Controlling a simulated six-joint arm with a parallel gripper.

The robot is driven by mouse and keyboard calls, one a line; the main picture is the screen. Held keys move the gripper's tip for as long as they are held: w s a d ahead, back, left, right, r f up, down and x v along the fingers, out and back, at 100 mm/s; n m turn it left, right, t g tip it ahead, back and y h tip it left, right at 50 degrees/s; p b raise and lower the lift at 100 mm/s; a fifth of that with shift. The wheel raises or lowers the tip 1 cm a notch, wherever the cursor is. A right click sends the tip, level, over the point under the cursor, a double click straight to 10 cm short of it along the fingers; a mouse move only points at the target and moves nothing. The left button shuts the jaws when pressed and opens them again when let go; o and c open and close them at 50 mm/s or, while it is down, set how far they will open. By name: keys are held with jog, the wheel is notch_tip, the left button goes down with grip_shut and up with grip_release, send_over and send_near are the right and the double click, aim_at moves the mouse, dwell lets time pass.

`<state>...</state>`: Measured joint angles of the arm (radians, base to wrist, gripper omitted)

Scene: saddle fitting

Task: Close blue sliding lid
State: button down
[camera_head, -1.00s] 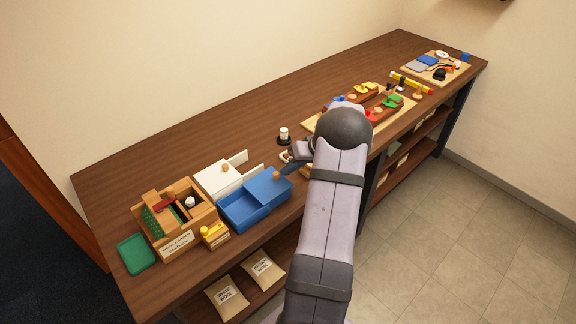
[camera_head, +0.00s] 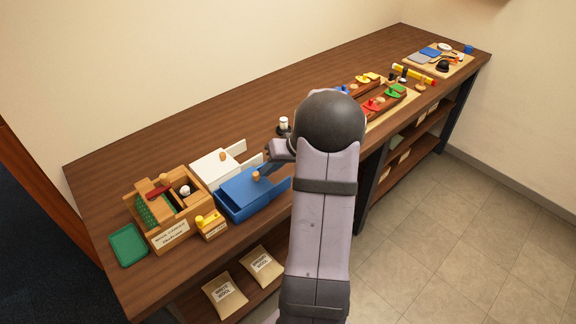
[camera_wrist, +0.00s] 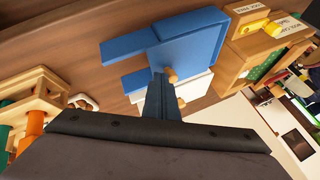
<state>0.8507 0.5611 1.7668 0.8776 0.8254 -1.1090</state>
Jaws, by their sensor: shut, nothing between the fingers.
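The blue box (camera_head: 248,208) stands near the front edge of the bench. Its blue sliding lid (camera_head: 238,183) lies over most of the top, with a wooden knob (camera_head: 256,176). A narrow part at the left end looks uncovered, though this is small to tell. My gripper (camera_head: 268,166) is shut and empty, low beside the knob on its right. In the wrist view the shut fingers (camera_wrist: 158,82) reach the wooden knob (camera_wrist: 170,75), apparently touching or almost touching its side. The blue lid (camera_wrist: 190,42) fills the upper middle there.
A white box (camera_head: 212,166) with its own knob stands just behind the blue box. A wooden box (camera_head: 170,212) and a small box with a yellow top (camera_head: 208,222) stand to the left, beside a green tray (camera_head: 128,245). My arm hides part of the bench on the right.

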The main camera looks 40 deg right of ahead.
aim_at(252, 182)
jog(key=shift+a+b, duration=0.65)
jog(key=shift+a, duration=0.95)
jog(key=shift+a+f, duration=0.1)
jog(key=shift+s+d, duration=0.3)
jog(key=shift+d, duration=0.35)
jog(key=d, duration=0.1)
jog(key=s+d+b, duration=0.1)
jog(key=d+r, duration=0.1)
jog(key=shift+s+d, duration=0.25)
jog(key=shift+s, duration=0.15)
jog(key=b+v, duration=0.2)
jog(key=v, duration=0.7)
jog(key=shift+a+r, duration=0.1)
jog(key=shift+a, duration=0.05)
